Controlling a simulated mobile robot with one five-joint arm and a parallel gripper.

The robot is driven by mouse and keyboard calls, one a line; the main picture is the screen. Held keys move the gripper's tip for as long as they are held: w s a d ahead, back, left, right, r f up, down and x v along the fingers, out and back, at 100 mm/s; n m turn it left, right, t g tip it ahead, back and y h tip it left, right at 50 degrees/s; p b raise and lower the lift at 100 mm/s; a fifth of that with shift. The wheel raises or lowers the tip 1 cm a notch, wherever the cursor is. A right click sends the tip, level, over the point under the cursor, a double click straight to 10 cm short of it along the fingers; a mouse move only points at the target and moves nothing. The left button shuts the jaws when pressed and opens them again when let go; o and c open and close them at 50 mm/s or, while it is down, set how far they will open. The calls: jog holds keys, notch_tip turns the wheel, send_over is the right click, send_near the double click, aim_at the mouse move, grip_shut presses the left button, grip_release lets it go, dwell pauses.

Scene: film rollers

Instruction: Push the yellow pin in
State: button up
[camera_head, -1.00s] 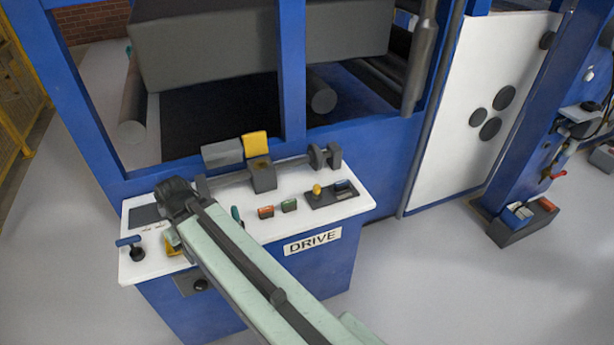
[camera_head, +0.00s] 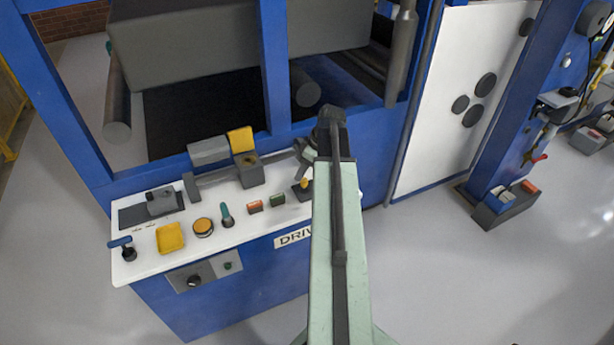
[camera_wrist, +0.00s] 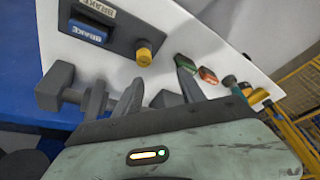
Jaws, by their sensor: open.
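The yellow pin (camera_wrist: 143,57) stands up from a dark plate (camera_wrist: 112,38) on the white panel top, beside a blue button (camera_wrist: 88,32) and a label reading BRAKE. It has a yellow knob on a dark base. My gripper (camera_wrist: 160,97) is open and empty, its dark fingers at the bottom of the wrist view, apart from the pin. In the head view the pin (camera_head: 304,184) shows just left of my arm, which hides most of its plate.
A grey shaft with a block (camera_head: 250,172) and a yellow flap (camera_head: 241,140) runs along the panel's back. Green (camera_head: 278,200) and orange (camera_head: 255,206) buttons, a teal-handled lever (camera_head: 227,214) and a yellow tray (camera_head: 170,238) lie left of the pin. Blue frame posts stand behind.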

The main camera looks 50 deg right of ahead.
aim_at(305, 181)
jog(key=f+b, duration=0.2)
jog(key=d+f+b, duration=0.1)
jog(key=f+b, duration=0.1)
jog(key=b, duration=0.1)
jog(key=w+d+f+b, duration=0.1)
jog(key=f+b, duration=0.1)
jog(key=f, duration=0.1)
jog(key=shift+d, duration=0.1)
jog(key=shift+r, duration=0.1)
grip_shut()
jog(key=shift+s, duration=0.1)
dwell(1.2)
